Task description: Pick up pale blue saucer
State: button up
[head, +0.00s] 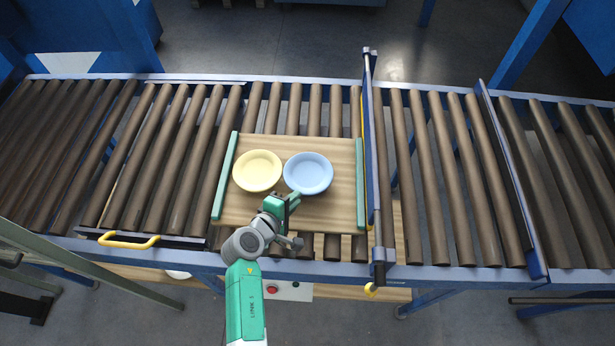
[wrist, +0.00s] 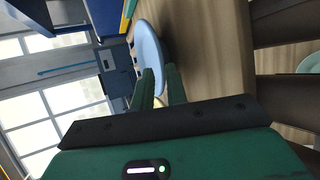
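The pale blue saucer (head: 308,173) lies on a wooden board (head: 325,214) on the roller conveyor, right of a pale yellow saucer (head: 257,171). My gripper (head: 293,196) is at the near, lower-left edge of the blue saucer. In the wrist view the two green fingers of my gripper (wrist: 160,88) stand apart, with the blue saucer's rim (wrist: 149,50) reaching into the gap between them. I see no clear sign of the fingers pressing on the rim. The saucer looks flat on the board.
Green strips edge the board at left (head: 226,175) and right (head: 360,185). A blue upright gate (head: 376,150) crosses the conveyor just right of the board. A yellow handle (head: 128,240) is at the near left. Bare rollers (head: 160,160) lie left of the board.

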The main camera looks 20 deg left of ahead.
aim_at(304, 193)
jog(key=b+x, duration=0.1)
jog(key=x, duration=0.4)
jog(key=shift+d+f+b, duration=0.1)
jog(key=shift+d+b, duration=0.1)
jog(key=shift+b, duration=0.2)
grip_shut()
jog(key=shift+s+r+p, duration=0.1)
jog(key=shift+r+p, duration=0.3)
jog(key=shift+r, duration=0.25)
notch_tip(304, 193, up, 2)
jog(key=shift+r+p, duration=0.25)
jog(key=shift+p, duration=0.3)
jog(key=s+d+r+p, duration=0.1)
jog(key=s+d+p, duration=0.2)
jog(key=s, duration=1.2)
jog(key=shift+s+d, duration=0.25)
jog(key=shift+d, duration=0.25)
